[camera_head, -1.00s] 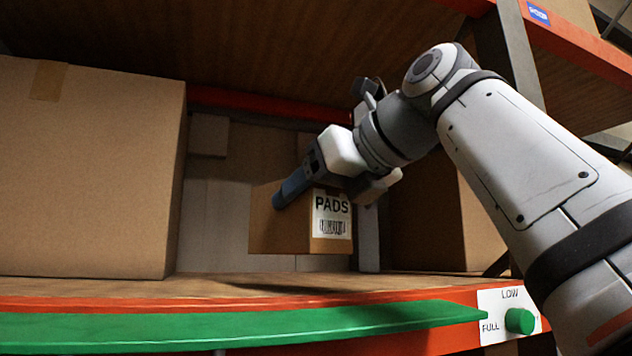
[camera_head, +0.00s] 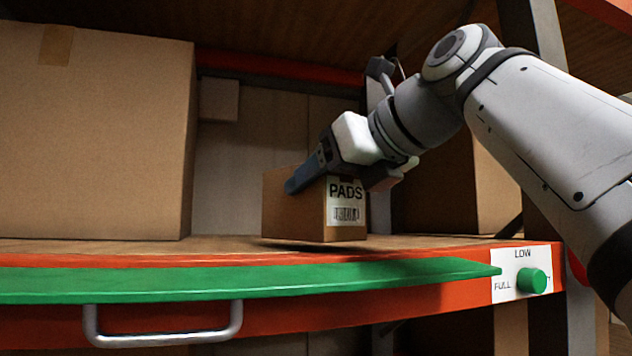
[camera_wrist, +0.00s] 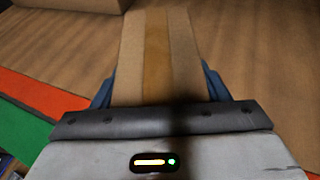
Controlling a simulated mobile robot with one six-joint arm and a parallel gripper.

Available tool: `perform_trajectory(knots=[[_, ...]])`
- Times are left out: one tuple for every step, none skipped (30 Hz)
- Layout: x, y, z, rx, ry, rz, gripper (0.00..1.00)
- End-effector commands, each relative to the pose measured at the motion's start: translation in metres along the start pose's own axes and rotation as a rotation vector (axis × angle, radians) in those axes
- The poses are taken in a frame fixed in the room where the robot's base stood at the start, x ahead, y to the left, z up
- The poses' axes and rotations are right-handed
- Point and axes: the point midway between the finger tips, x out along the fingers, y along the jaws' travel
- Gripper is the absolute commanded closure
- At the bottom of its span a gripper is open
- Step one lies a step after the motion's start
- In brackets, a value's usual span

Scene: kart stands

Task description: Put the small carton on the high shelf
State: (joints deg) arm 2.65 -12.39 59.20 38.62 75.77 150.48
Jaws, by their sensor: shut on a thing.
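The small carton (camera_head: 292,205), brown with a white PADS label, is at the wooden high shelf (camera_head: 225,245), close to its surface near the front edge. I cannot tell for sure whether its whole base touches the boards. My gripper (camera_head: 305,180) is shut on the carton from above and the right, with a blue finger along its near side. In the wrist view the carton's taped top (camera_wrist: 155,60) lies between the two blue fingers of my gripper (camera_wrist: 158,90), with the shelf boards around it.
A large carton (camera_head: 90,130) fills the shelf's left side, with a gap to the small carton. Another carton (camera_head: 495,190) stands behind the arm at right. A green strip (camera_head: 200,280) and a green knob (camera_head: 531,281) are at the front; a handle (camera_head: 165,338) is below.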

Motion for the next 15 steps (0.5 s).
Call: perform_trajectory(knots=[[-0.0001,0.0005,-0.0006,-0.001,-0.003,0.000,0.75],[0.0001,0.0006,-0.0011,-0.001,-0.003,0.000,0.75],[0.0004,0.0006,-0.0019,-0.001,-0.003,0.000,0.75],[0.0007,0.0006,-0.0024,-0.001,-0.003,0.000,0.75],[0.0009,0.0007,-0.0029,-0.001,-0.003,0.000,0.75],[0.0012,0.0007,-0.0036,-0.001,-0.003,0.000,0.75],[0.0014,0.0007,-0.0042,-0.001,-0.003,0.000,0.75],[0.0017,0.0007,-0.0047,-0.001,-0.003,0.000,0.75],[0.0020,0.0008,-0.0054,-0.001,-0.003,0.000,0.75],[0.0022,0.0008,-0.0060,-0.001,-0.003,0.000,0.75],[0.0025,0.0008,-0.0065,-0.001,-0.003,0.000,0.75],[0.0028,0.0009,-0.0072,-0.001,-0.003,0.001,0.75],[0.0030,0.0009,-0.0078,-0.001,-0.003,0.001,0.75],[0.0033,0.0009,-0.0084,-0.001,-0.003,0.001,0.75],[0.0036,0.0009,-0.0091,-0.001,-0.002,0.001,0.75]])
